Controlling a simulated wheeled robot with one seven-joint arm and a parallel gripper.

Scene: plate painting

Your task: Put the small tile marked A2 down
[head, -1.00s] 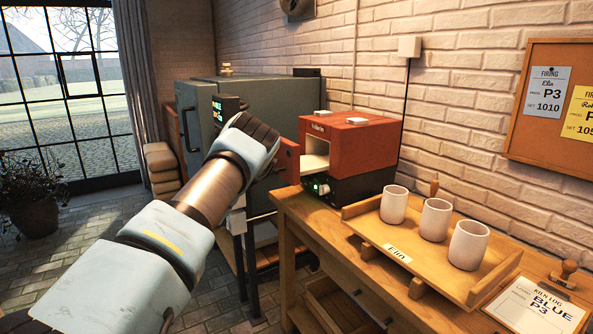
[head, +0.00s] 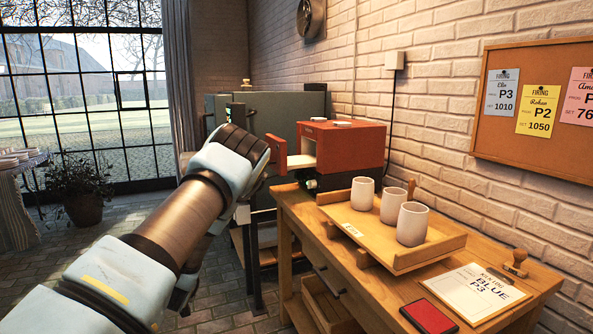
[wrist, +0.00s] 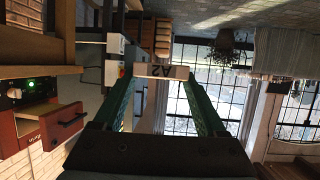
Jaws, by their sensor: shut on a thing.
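The small tile marked A2 (wrist: 161,71) is held between the two green fingers of my gripper (wrist: 160,78) in the wrist view. The wrist picture is upside down, and the tile's label reads inverted. The fingers are shut on the tile, which is in the air with no surface touching it. In the head view my gripper (head: 250,143) points away from me, left of the red kiln, and the tile is hidden behind the hand.
A wooden bench (head: 440,275) at right bears the small red kiln (head: 350,148) with its door open, a tray (head: 425,263) with three white cups, a kiln log (head: 476,294) and a red pad (head: 429,316). A larger grey-green kiln (head: 285,115) stands behind.

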